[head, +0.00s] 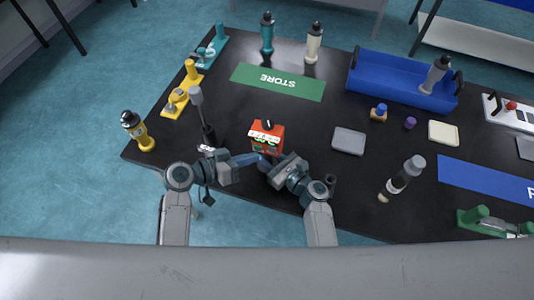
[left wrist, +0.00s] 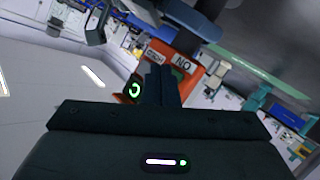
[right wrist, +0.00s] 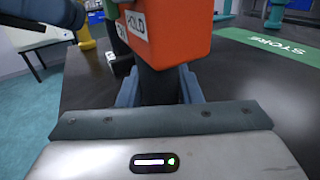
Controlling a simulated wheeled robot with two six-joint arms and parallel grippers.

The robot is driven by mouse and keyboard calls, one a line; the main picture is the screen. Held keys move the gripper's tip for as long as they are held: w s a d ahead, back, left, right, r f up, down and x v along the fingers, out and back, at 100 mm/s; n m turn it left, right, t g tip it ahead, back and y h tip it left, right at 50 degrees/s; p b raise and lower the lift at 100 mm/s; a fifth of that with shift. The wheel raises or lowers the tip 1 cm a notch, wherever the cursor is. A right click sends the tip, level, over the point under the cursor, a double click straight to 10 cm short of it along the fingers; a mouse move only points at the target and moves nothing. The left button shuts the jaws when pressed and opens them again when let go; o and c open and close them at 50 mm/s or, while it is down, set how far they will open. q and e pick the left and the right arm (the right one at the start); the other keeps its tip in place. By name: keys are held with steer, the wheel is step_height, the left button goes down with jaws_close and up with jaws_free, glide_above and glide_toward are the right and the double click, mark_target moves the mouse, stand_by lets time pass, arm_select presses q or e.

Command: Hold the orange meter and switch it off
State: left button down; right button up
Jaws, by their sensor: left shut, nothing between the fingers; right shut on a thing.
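The orange meter (head: 267,137) is at the front middle of the black table, with a dark knob on top. My right gripper (right wrist: 160,82) is shut on the dark stem under its orange body (right wrist: 178,35). White labels show on the meter in the right wrist view, one reading HOLD. In the left wrist view, the meter (left wrist: 201,77) has a green glowing ring (left wrist: 134,90) on a dark face. My left gripper (left wrist: 161,75) is shut and empty, with its fingertips close in front of the meter; contact cannot be told.
A dark post with a grey paddle-shaped top (head: 196,97) stands just left of the meter. A grey tray (head: 348,141) lies to the right. A green STORE mat (head: 278,82) lies behind, with bare table between.

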arm_select(q)
steer(key=shift+w, duration=0.1)
stand_by(0.4)
steer(key=shift+w+d, duration=0.15)
steer(key=shift+w, duration=0.15)
steer(key=shift+w+d, duration=0.1)
steer(key=shift+w, duration=0.15)
stand_by(0.4)
steer(key=shift+s+a, duration=0.25)
steer(key=shift+s, duration=0.45)
steer(key=s+a, duration=0.2)
steer(key=s, duration=0.3)
steer(key=shift+s, duration=0.35)
steer(key=shift+d, duration=0.1)
arm_select(e)
steer(key=o, duration=1.2)
